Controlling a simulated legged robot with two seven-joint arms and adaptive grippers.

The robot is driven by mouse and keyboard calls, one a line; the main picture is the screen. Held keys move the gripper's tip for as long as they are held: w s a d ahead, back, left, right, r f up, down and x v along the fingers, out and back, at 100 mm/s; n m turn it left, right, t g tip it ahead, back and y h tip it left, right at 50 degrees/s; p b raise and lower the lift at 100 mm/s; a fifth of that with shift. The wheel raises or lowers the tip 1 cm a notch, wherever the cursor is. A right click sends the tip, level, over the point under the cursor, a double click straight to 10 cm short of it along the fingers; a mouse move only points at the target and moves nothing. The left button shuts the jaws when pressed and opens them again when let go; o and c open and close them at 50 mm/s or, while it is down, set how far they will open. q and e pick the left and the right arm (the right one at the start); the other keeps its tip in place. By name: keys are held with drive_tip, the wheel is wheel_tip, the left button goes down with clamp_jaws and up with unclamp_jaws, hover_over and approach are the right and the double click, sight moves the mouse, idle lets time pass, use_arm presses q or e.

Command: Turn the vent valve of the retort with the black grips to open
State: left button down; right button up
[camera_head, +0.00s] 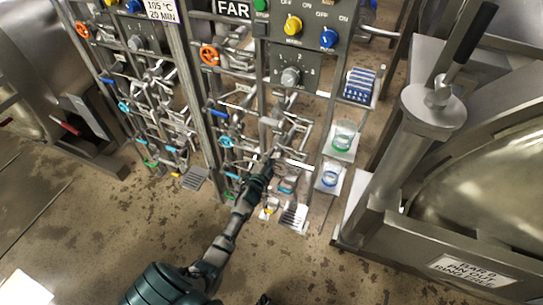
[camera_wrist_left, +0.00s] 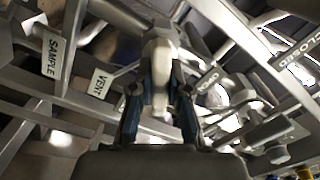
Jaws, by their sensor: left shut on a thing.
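My left gripper (camera_head: 266,172) reaches into the pipework of the middle valve stand, under the panel marked FAR. In the left wrist view my left gripper (camera_wrist_left: 160,105) is shut on a pale, rounded valve handle (camera_wrist_left: 162,62) between its two fingers. A VENT label (camera_wrist_left: 100,82) is just left of this handle, and a SAMPLE label (camera_wrist_left: 52,54) is farther left. OPEN (camera_wrist_left: 207,80) and CLOSED (camera_wrist_left: 298,48) labels are to its right. The fingers and arm hide the handle in the head view. A retort (camera_head: 475,190) with a black grip (camera_head: 468,32) stands at the right. My right gripper is not in view.
Pipes with orange (camera_head: 209,55) and blue (camera_head: 226,142) handles crowd around the gripper. Shelves with a green-ringed glass vessel (camera_head: 343,136) and a blue-ringed one (camera_head: 330,177) are to its right. Another valve stand (camera_head: 150,100) is at the left. The floor in front is open.

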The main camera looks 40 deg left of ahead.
use_arm(q)
drive_tip(key=c, duration=1.1)
unclamp_jaws()
drive_tip(key=shift+s+d+f, duration=0.1)
drive_tip(key=shift+f, duration=0.3)
drive_tip(key=shift+r, duration=0.1)
drive_tip(key=v, duration=1.2)
